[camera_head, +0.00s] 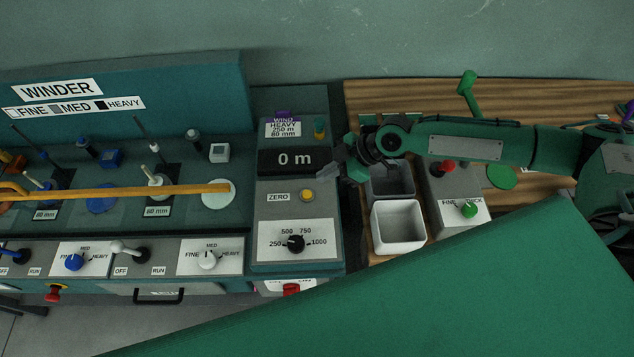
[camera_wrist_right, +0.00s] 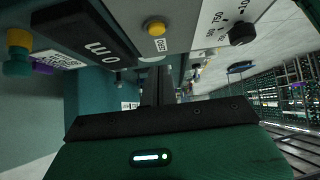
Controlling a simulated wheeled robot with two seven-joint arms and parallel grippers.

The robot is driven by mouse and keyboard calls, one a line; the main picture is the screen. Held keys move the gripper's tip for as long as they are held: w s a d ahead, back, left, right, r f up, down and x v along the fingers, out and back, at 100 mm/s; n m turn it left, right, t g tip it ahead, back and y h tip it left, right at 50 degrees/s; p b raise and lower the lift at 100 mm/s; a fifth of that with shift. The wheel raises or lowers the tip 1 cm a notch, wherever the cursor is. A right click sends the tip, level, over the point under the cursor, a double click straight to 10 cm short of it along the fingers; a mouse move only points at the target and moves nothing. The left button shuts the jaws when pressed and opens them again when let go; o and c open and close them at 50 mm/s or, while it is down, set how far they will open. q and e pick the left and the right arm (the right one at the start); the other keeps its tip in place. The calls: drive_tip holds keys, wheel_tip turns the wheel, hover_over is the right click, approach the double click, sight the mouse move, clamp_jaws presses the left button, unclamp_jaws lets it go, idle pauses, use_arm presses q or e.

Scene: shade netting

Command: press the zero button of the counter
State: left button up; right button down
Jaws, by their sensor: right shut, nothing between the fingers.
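The counter (camera_head: 264,211) is a grey and teal box in the middle of the head view, with a black display (camera_head: 288,160) reading 0 m. Its zero button (camera_head: 306,196) is a round yellow knob just right of the ZERO label. The button also shows at the top of the right wrist view (camera_wrist_right: 155,27). My right gripper (camera_head: 328,171) is shut and empty. In the head view it appears just right of the display, above and to the right of the button, apart from it. My left gripper is not in view.
A black length dial (camera_head: 295,243) sits below the button, with a red knob (camera_head: 291,289) under it. The winder panel (camera_head: 200,85) with levers and a yellow bar (camera_head: 150,191) stands left. A white bin (camera_head: 398,226) and a grey box with a green knob (camera_head: 469,209) are right.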

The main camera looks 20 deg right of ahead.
drive_tip(key=b+v, duration=0.1)
drive_tip(key=v, duration=0.4)
drive_tip(key=shift+d+r, duration=0.15)
drive_tip(key=shift+r, duration=0.1)
idle(0.3)
